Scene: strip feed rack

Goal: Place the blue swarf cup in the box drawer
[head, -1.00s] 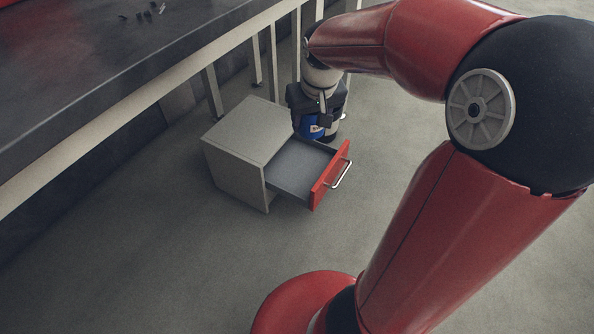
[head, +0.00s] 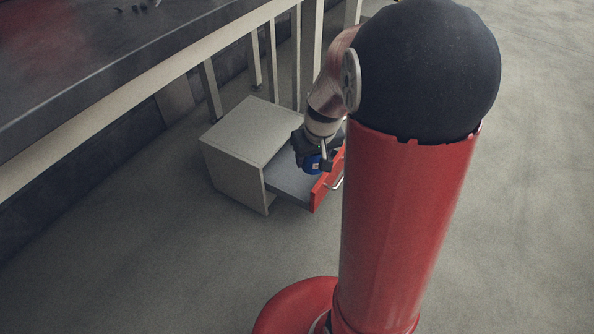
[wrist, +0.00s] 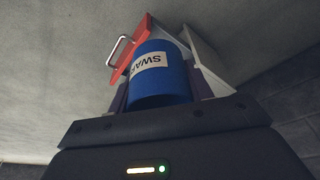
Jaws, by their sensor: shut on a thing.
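The blue swarf cup (head: 312,164) is held in my gripper (head: 313,158), which is shut on it. In the wrist view the cup (wrist: 163,84) shows large between the fingers, with a white label reading part of "SWARF". The box drawer (head: 288,182) is pulled out of a pale grey cabinet (head: 232,172); it has a grey inside and a red front with a metal handle. In the head view the cup overlaps the drawer's far part near the red front. I cannot tell its height above the drawer floor. The red drawer front (wrist: 129,50) also shows behind the cup in the wrist view.
A dark workbench (head: 90,60) with a pale edge rail and legs runs along the left, behind the cabinet. Small dark bits (head: 135,8) lie on it. The floor (head: 180,270) in front of the cabinet is clear. My red arm hides part of the drawer handle's surroundings.

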